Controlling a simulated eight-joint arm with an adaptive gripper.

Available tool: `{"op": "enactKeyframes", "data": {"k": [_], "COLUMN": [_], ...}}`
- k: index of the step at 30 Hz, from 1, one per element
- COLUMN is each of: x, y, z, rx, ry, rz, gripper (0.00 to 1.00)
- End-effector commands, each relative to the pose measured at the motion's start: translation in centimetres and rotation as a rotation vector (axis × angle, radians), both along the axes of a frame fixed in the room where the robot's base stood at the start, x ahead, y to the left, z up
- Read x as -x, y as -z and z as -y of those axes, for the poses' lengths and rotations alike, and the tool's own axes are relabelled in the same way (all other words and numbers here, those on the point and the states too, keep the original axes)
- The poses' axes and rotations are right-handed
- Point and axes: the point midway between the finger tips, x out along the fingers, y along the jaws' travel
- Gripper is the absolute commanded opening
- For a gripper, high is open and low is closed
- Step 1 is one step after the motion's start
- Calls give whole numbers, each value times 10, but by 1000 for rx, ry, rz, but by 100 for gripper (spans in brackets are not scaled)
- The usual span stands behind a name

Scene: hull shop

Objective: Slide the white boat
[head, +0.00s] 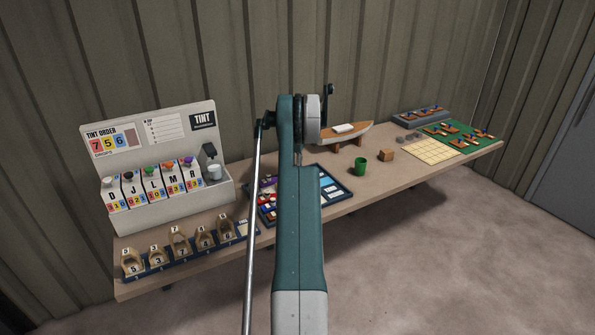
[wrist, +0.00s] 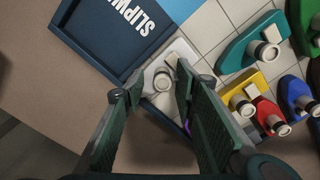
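In the wrist view, the white boat (wrist: 150,82) sits on the pale grid by the tray's edge, with a round white funnel and a small cream block on top. My gripper (wrist: 160,88) is over it. The two green fingers are apart, one on each side of the funnel, with small gaps showing; I cannot tell if either touches. The dark blue tray (wrist: 83,52) has a slip area lettered "SLIPW…" beside the boat. In the head view my arm hides the tray's middle and my gripper.
Teal (wrist: 236,52), yellow (wrist: 237,85), red (wrist: 268,112) and blue (wrist: 293,92) boats stand close to the right on the grid.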

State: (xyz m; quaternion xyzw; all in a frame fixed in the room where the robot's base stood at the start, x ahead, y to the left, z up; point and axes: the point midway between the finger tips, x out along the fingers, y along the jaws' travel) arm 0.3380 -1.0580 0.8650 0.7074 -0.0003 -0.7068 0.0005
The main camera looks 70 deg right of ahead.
Motion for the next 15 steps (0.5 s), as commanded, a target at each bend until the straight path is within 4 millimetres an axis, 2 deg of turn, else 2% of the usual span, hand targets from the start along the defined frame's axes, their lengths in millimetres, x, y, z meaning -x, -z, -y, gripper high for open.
{"op": "enactKeyframes", "data": {"k": [8,15], "x": [0,0], "y": [-20,-55], "z": [0,0], "rx": [0,0], "ry": [0,0], "rz": [0,0], "gripper": [29,29]}}
